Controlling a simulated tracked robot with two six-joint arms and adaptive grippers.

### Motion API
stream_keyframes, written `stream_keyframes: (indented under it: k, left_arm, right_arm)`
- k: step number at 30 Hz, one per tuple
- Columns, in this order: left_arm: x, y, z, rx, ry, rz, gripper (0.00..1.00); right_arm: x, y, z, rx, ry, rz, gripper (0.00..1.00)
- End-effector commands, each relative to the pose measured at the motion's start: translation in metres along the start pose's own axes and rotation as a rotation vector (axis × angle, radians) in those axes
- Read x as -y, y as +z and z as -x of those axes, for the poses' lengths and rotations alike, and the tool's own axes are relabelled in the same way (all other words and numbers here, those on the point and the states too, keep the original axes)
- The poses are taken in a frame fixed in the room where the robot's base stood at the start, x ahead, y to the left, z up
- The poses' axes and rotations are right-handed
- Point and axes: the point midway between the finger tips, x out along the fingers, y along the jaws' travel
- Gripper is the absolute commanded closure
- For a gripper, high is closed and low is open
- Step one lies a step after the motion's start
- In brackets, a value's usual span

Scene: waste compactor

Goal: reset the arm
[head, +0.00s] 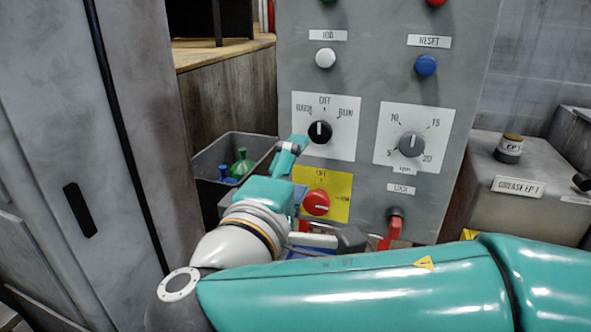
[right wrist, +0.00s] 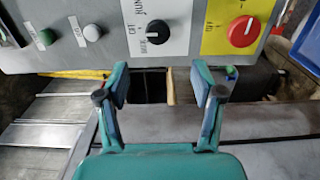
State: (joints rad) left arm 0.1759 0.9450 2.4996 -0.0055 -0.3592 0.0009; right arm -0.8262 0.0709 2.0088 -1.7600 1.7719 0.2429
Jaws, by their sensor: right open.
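My right gripper (head: 325,191) is in front of the grey control panel (head: 365,85), its fingers spread and nothing between them. In the right wrist view the open gripper (right wrist: 160,84) shows a clear gap, with the panel beyond its tips. The black selector knob (head: 320,131) and the red knob (head: 316,203) on its yellow plate are close to the fingers in the head view. In the right wrist view the black knob (right wrist: 158,32) and red knob (right wrist: 244,31) appear beyond the fingers. I cannot tell any contact. My left gripper is not in view.
The panel also has a blue button (head: 426,65) labelled RESET, a white button (head: 325,58), a grey dial (head: 412,144) and a red lock handle (head: 391,232). A dark bin (head: 207,160) with bottles stands left of it, a grease box (head: 530,175) right.

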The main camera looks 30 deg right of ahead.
Motion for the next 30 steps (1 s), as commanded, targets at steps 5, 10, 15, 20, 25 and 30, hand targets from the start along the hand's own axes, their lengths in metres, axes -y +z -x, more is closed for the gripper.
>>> stream_keyframes:
  k: [5,10,15,20,25,30]
  left_arm:
    - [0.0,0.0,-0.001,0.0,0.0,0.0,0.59]
    - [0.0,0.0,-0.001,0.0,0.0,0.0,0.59]
    - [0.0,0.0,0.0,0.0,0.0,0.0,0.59]
    - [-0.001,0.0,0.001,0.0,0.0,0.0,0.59]
    - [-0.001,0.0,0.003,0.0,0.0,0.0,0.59]
    - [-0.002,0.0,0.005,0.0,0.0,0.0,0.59]
  right_arm:
    - [0.0,0.0,0.0,0.0,0.0,0.0,0.33]
    - [0.001,0.0,-0.001,0.0,-0.001,0.001,0.33]
    - [0.022,-0.011,-0.005,-0.021,-0.052,0.052,0.33]
    - [0.094,-0.037,-0.015,-0.079,-0.23,0.188,0.33]
    - [0.219,-0.051,-0.013,-0.145,-0.565,0.342,0.33]
    - [0.346,-0.038,0.019,-0.166,-0.974,0.389,0.33]
